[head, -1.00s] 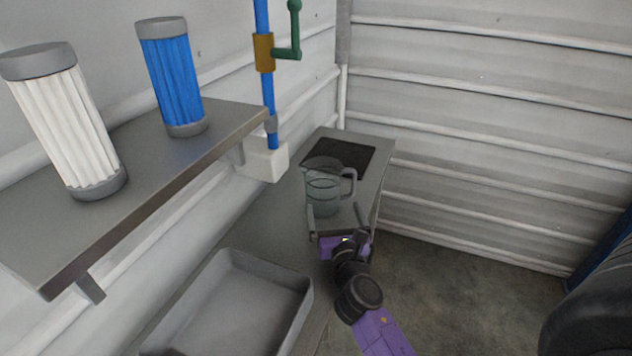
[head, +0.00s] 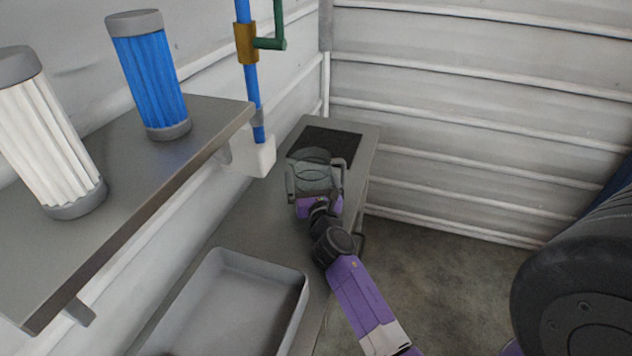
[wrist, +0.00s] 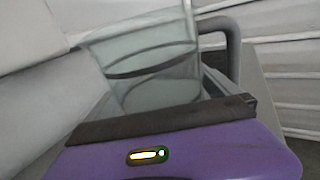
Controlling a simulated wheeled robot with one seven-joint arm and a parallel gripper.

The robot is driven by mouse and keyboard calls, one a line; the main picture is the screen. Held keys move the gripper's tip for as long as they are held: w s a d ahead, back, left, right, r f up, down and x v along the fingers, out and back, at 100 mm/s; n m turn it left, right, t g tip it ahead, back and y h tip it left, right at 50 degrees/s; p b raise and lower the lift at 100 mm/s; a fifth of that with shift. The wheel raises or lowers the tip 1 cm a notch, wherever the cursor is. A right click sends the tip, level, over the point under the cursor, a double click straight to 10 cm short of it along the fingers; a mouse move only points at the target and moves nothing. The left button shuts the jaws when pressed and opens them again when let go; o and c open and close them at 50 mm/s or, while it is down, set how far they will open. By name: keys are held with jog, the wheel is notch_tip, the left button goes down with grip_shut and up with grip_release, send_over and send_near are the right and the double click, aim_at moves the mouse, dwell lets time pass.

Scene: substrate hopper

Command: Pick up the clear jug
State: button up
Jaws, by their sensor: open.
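The clear jug (head: 314,182) is see-through grey and stands upright on the grey bench. My gripper (head: 316,167) is open, with one finger on each side of the jug in the head view. Its purple body is on the near side of the jug. I cannot tell whether the fingers touch the jug, and its base is partly hidden by my gripper.
A dark square plate (head: 330,144) lies on the bench behind the jug. A grey tray (head: 300,300) sits on the near bench. A shelf (head: 215,120) at left bears a blue filter (head: 150,75) and a white filter (head: 45,135). A blue pipe (head: 250,85) runs down the wall.

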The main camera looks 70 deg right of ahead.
jog(key=shift+d, duration=0.1)
jog(key=shift+c, duration=0.4)
jog(key=c, duration=1.1)
jog(key=shift+c, duration=0.5)
jog(key=shift+r, duration=0.15)
